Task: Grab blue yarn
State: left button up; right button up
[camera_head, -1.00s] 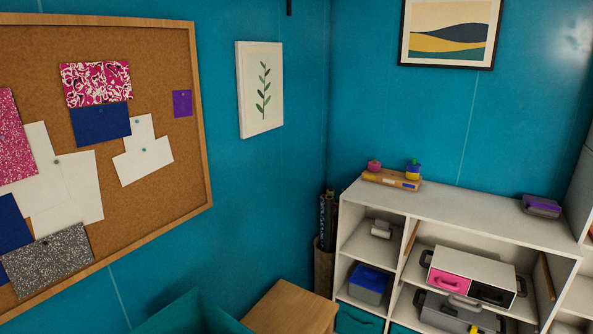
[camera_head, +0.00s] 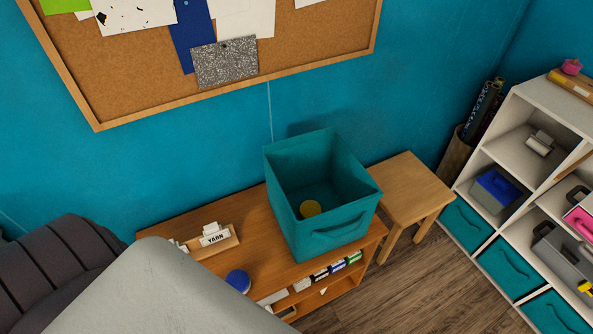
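A round blue item (camera_head: 238,281), which looks like the blue yarn, sits on top of a low wooden shelf unit (camera_head: 160,229), near its front edge. A small wooden holder with a white "YARN" label (camera_head: 215,238) stands behind and left of it. A teal fabric bin (camera_head: 335,238) stands on the same unit to the right, with a round yellow item (camera_head: 310,208) inside it. Neither of my grippers is in view.
A large pale grey shape, unclear whether mine, covers the lower left beside a dark ribbed form (camera_head: 60,270). A wooden stool (camera_head: 405,190) stands right of the unit. A white cubby shelf (camera_head: 490,185) stands far right; wooden floor is clear between.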

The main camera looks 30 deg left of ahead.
aim_at(239, 279)
jog(key=l+u, duration=0.1)
jog(key=u, duration=0.4)
jog(key=l+u, duration=0.1)
jog(key=u, duration=0.4)
jog(key=l+u, duration=0.15)
jog(key=u, duration=0.35)
jog(key=l+u, duration=0.1)
jog(key=u, duration=0.4)
